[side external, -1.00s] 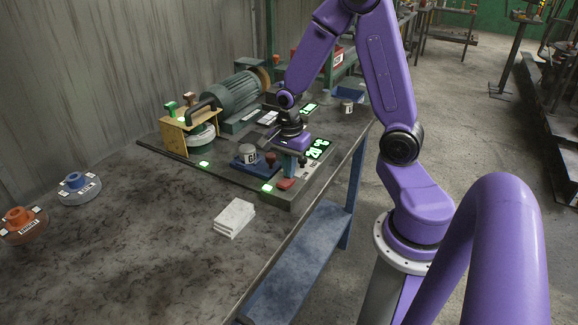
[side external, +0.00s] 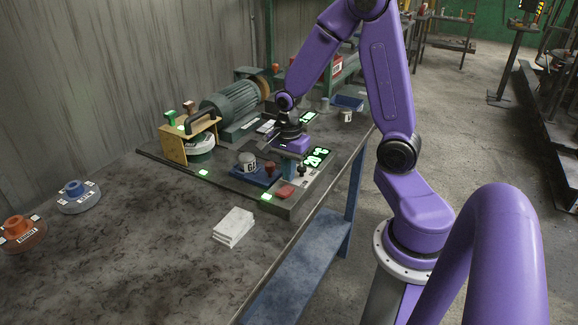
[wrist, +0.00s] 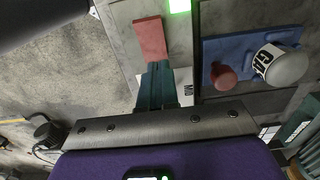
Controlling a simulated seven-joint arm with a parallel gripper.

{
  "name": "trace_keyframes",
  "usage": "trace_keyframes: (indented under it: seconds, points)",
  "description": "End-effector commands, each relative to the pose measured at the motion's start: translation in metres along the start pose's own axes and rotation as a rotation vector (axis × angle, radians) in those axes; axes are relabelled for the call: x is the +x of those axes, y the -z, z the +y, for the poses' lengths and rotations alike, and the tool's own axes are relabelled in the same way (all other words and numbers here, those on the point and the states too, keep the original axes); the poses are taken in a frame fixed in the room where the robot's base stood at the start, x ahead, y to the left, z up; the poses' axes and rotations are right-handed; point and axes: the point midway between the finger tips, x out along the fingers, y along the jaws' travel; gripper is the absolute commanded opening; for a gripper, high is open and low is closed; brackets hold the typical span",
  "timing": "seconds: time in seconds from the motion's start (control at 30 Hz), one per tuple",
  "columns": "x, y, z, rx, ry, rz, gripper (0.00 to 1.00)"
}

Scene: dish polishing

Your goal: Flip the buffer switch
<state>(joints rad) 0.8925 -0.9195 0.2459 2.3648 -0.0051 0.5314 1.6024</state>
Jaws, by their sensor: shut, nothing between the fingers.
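A flat red piece (side external: 285,191), which looks like the buffer switch, sits on the front right part of the dark machine base (side external: 227,186). It also shows in the wrist view as a red bar (wrist: 151,40). My gripper (side external: 289,175) is shut and empty, pointing down just behind it. In the wrist view my teal fingertips (wrist: 155,68) lie side by side close to the near end of the red bar. I cannot tell whether they touch it. A white label (wrist: 185,88), partly hidden by the fingers, reads "MO".
A lit green lamp (side external: 265,197) is beside the red piece. A blue block (side external: 262,178) with a labelled pot (side external: 247,162) and red knob stands left of my gripper. A green motor (side external: 230,104) is behind. White folded cloths (side external: 233,227) lie on clear bench in front.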

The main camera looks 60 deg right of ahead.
Motion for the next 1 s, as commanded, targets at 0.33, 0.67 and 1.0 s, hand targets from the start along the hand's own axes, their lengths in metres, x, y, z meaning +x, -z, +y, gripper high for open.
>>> trace_keyframes:
  seconds: [0.33,0.67,1.0]
  points:
    - [-0.035,0.006,-0.002,0.002,0.008,0.0,0.0]
    - [-0.099,0.018,-0.001,0.001,0.007,0.0,0.0]
    - [-0.136,0.025,0.0,0.0,0.002,0.0,0.0]
